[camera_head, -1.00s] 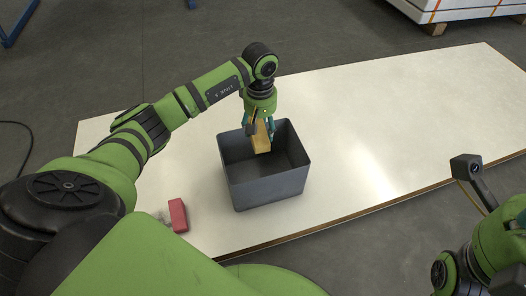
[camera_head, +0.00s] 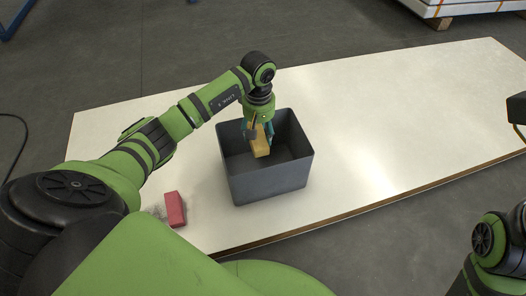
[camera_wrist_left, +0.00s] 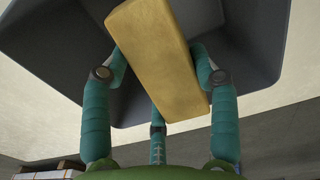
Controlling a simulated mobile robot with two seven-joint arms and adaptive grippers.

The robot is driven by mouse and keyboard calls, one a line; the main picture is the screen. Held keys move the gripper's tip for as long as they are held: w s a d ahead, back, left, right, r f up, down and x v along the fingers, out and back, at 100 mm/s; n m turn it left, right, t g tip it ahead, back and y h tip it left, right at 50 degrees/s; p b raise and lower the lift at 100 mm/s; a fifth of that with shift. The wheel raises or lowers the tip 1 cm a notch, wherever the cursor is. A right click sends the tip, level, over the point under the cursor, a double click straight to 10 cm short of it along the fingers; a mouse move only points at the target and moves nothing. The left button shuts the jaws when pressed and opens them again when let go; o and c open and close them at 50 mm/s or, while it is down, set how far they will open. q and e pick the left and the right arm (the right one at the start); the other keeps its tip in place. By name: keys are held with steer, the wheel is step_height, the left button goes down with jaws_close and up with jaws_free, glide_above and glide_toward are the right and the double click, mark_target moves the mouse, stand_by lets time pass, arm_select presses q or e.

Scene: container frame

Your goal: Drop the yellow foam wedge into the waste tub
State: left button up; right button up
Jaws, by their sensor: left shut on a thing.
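The yellow foam wedge (camera_head: 261,146) is held between the fingers of my left gripper (camera_head: 259,131), which is shut on it. The wedge hangs over the opening of the grey waste tub (camera_head: 270,185), which stands on the pale table. How far its lower end reaches below the rim is hard to tell. In the left wrist view, the wedge (camera_wrist_left: 158,58) sits between the teal fingers (camera_wrist_left: 163,72), with the tub's dark interior (camera_wrist_left: 60,45) behind it.
A red block (camera_head: 175,209) lies on the table (camera_head: 400,110) left of the tub, beside a small grey patch partly hidden by my arm. A pallet stack (camera_head: 470,8) stands on the floor at the back right.

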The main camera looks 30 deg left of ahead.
arm_select(q)
steer(key=o, duration=1)
steer(key=shift+r, duration=0.1)
step_height(320, 180, up, 12)
